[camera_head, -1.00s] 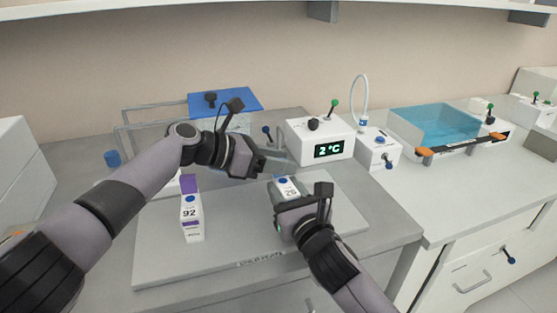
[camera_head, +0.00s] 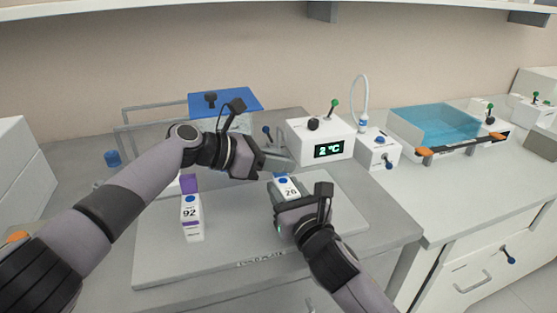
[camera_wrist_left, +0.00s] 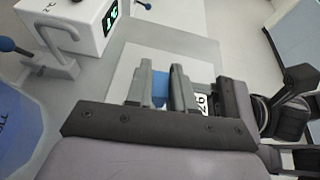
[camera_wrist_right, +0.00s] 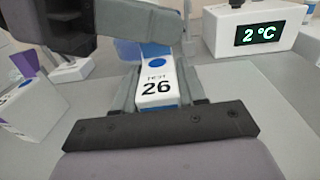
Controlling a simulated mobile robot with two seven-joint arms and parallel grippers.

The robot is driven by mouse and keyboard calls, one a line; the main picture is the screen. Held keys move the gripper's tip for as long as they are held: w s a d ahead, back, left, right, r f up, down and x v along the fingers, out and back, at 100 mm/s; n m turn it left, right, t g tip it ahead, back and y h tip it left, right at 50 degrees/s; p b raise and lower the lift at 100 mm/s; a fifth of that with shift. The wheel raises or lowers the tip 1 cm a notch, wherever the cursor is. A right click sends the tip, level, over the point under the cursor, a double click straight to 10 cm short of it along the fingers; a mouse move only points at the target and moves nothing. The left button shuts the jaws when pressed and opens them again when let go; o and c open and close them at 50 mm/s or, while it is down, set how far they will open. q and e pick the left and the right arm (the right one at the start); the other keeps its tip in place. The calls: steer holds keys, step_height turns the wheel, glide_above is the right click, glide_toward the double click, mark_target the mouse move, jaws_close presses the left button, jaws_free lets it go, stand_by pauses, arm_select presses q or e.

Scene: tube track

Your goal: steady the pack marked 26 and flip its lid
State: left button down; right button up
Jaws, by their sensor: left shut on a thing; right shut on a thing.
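The pack marked 26 (camera_head: 290,188) stands on the cold plate, white with a blue dot on its face. It also shows in the right wrist view (camera_wrist_right: 158,88). My right gripper (camera_wrist_right: 155,98) is shut on its sides, and its fingers also show in the head view (camera_head: 290,204). A blue flap, apparently its lid (camera_wrist_left: 160,88), is between the fingers of my left gripper (camera_wrist_left: 160,76), which is shut on it at the pack's far upper edge. In the head view my left gripper (camera_head: 284,163) is just above and behind the pack. The lid's exact angle is partly hidden.
A pack marked 92 (camera_head: 191,222) with a raised purple flap stands to the left on the cold plate (camera_head: 230,264). The 2 °C display box (camera_head: 305,142) stands behind. A blue water bath (camera_head: 435,122) is at the right. The plate's front is clear.

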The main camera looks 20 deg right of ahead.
arm_select(q)
steer(key=shift+s+f+m+t, duration=0.1)
steer(key=shift+s+m+t, duration=0.3)
steer(key=shift+m+t, duration=0.45)
steer(key=shift+s+f+m+t, duration=0.1)
steer(key=shift+s+m+t, duration=0.35)
steer(key=shift+m, duration=0.6)
arm_select(e)
steer(key=shift+a, duration=0.1)
arm_select(q)
steer(key=shift+w, duration=0.1)
steer(key=c, duration=1)
jaws_free()
steer(key=shift+c, duration=0.2)
steer(key=shift+r, duration=0.1)
steer(key=v, duration=1.2)
arm_select(e)
steer(key=o, duration=1.2)
steer(key=shift+c, duration=0.2)
